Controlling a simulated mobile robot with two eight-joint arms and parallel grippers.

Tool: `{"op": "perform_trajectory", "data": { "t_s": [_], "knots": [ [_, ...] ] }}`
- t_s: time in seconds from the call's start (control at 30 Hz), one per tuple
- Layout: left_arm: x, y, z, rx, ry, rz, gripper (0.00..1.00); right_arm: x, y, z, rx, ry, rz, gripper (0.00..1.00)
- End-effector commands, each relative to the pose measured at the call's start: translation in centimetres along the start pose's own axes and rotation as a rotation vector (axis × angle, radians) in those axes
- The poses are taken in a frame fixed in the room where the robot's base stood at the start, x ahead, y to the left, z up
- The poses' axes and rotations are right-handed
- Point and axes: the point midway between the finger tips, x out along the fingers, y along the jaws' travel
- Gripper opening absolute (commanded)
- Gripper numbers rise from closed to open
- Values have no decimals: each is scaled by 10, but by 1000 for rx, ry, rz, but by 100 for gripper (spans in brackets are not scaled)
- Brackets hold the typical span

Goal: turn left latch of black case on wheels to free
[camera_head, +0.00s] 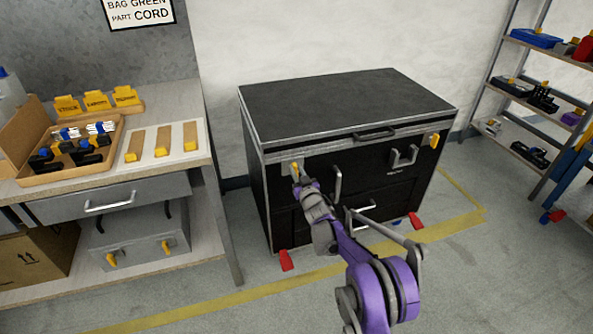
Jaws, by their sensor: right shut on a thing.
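The black case on wheels (340,110) stands against the wall with its lid down. Its left latch (293,165) is a yellow piece on a pale plate at the upper left of the front. My right gripper (297,178) reaches up from below and is shut on the left latch; its fingers partly cover the latch, so its exact angle is hard to tell. The yellow right latch (434,140) sits at the front's upper right. A lid handle (375,133) lies between the latches. My left gripper is not in view.
A bench (110,178) with a tray (100,160) and yellow pieces stands at left, a grey case (140,240) under it. Shelves (540,90) stand at right. Red wheel pedals (286,261) stick out at the case's foot. Floor in front is clear.

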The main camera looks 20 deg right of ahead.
Motion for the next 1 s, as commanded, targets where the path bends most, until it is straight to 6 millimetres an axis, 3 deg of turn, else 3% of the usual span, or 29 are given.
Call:
{"op": "perform_trajectory", "data": {
  "t_s": [1.0],
  "knots": [
    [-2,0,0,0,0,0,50,0,-16,8,-898,0,0,0]
  ]
}}
